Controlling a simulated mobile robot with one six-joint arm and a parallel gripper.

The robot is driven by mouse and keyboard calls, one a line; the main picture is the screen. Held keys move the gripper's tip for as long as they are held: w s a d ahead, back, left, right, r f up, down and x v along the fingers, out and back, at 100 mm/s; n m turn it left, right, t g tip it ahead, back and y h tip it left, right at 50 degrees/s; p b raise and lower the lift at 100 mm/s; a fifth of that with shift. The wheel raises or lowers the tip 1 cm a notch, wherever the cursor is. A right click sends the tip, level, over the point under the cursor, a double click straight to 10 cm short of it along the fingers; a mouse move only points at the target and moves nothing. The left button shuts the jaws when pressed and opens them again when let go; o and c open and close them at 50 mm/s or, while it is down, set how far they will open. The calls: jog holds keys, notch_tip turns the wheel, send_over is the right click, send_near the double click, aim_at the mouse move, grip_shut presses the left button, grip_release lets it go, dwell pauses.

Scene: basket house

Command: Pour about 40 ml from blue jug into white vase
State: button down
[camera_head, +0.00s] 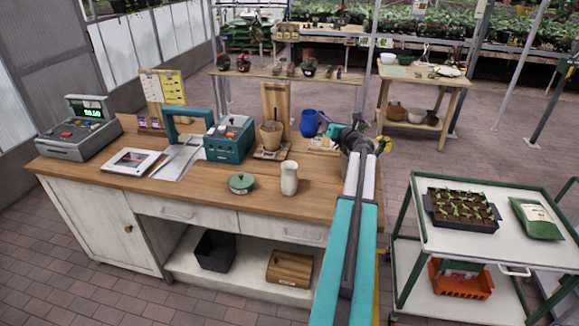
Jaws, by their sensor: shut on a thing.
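The blue jug (308,123) is at the back edge of the wooden counter and looks upright. My gripper (328,128) comes in from its right side and is shut on it, at the handle side; the exact contact is small and partly hidden. The white vase (289,179) stands upright near the counter's front edge, nearer to me and a little left of the jug. Its mouth is clear. I cannot see the liquid in either one, or whether the jug is lifted off the counter.
A green lidded dish (242,183) sits left of the vase. The counter (215,194) is bare around the vase.

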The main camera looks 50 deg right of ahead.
aim_at(312, 137)
jog(key=shift+a, duration=0.1)
jog(key=shift+a+f+n, duration=0.25)
jog(key=shift+n, duration=0.25)
jog(key=n+b, duration=0.1)
jog(key=a+f+b, duration=0.1)
jog(key=b, duration=0.1)
jog(key=shift+w+f+n+t, duration=0.15)
jog(key=shift+f+n+t, duration=0.15)
jog(key=shift+n, duration=0.1)
jog(key=shift+a+f+n+b, duration=0.3)
jog(key=shift+a+n+b, duration=0.25)
jog(key=shift+b, duration=0.5)
jog(key=a+f+n+b, duration=0.1)
jog(key=b, duration=0.1)
jog(key=a+f+n+b, duration=0.1)
jog(key=n+b, duration=0.1)
jog(key=shift+w+a+f+n+t, duration=0.1)
jog(key=shift+w+a+n+t, duration=0.15)
jog(key=shift+a+t, duration=0.15)
jog(key=shift+a+n+b, duration=0.3)
jog(key=shift+a+b, duration=0.05)
jog(key=shift+w+a+n+y+b, duration=0.1)
jog(key=shift+n+y+b, duration=0.2)
jog(key=shift+n+b, duration=0.1)
jog(key=shift+a+n+b, duration=0.35)
jog(key=shift+n, duration=0.55)
